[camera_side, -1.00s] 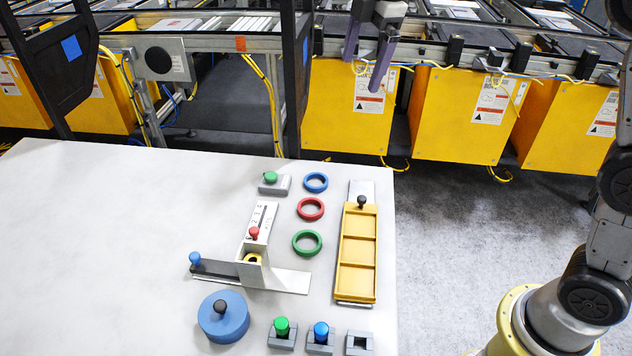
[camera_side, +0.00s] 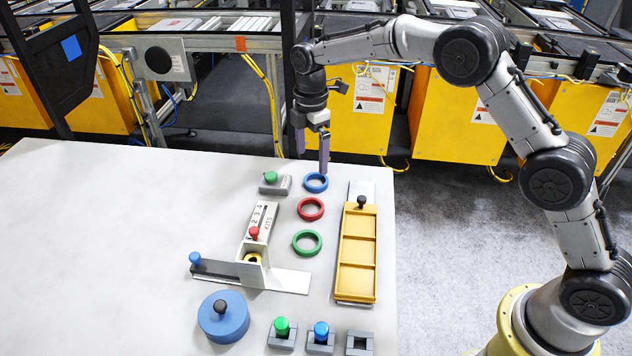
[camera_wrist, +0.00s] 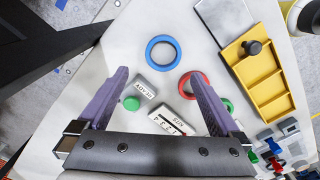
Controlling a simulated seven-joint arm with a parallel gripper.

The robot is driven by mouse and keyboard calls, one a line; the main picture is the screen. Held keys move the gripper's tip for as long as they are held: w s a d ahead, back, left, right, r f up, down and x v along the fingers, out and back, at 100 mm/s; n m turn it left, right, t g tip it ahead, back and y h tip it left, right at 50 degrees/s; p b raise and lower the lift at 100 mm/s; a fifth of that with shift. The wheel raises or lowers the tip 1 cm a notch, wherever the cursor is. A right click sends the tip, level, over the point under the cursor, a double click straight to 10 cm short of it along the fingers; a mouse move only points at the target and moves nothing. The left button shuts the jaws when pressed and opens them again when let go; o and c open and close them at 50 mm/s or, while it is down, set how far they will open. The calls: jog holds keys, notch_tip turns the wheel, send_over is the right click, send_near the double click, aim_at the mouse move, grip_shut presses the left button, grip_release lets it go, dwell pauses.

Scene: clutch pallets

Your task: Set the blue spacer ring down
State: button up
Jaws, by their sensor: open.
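The blue spacer ring (camera_side: 316,191) lies flat on the white table near its back right edge. It also shows in the wrist view (camera_wrist: 148,51), with bare table around it and in its middle. My gripper (camera_side: 312,163) is above the table beside the ring's far side. Its two purple fingers are apart with nothing between them. In the side view one fingertip overlaps the ring's far rim; I cannot tell whether it touches. In the wrist view my gripper (camera_wrist: 157,73) has its fingertips clear of the ring.
A red ring (camera_side: 311,216) and a green ring (camera_side: 307,251) lie in a row in front. A grey block with a green knob (camera_side: 271,178) stands left of the blue ring. A yellow three-part tray (camera_side: 358,252) is to the right. The table's left side is clear.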

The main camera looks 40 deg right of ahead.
aim_at(315, 184)
jog(key=shift+s+d+f, duration=0.15)
jog(key=shift+f, duration=1.5)
jog(key=shift+s+d+f, duration=0.15)
jog(key=shift+f, duration=1.45)
jog(key=c, duration=1.4)
jog(key=shift+r, duration=0.6)
notch_tip(315, 184, up, 2)
jog(key=shift+r, duration=0.1)
jog(key=s+d+r, duration=0.2)
jog(key=s+r, duration=0.8)
jog(key=s, duration=0.3)
jog(key=d+f+m, duration=0.2)
jog(key=f+m, duration=0.1)
jog(key=d+f+m, duration=0.2)
jog(key=f+m, duration=0.1)
jog(key=m, duration=0.1)
jog(key=w+d+f+m, duration=0.1)
jog(key=d+f+m, duration=0.2)
jog(key=f+m, duration=0.1)
jog(key=m, duration=0.2)
jog(key=f+m, duration=0.1)
jog(key=shift+w+d, duration=0.2)
jog(key=shift+w, duration=0.05)
jog(key=m, duration=0.3)
jog(key=shift+w, duration=0.4)
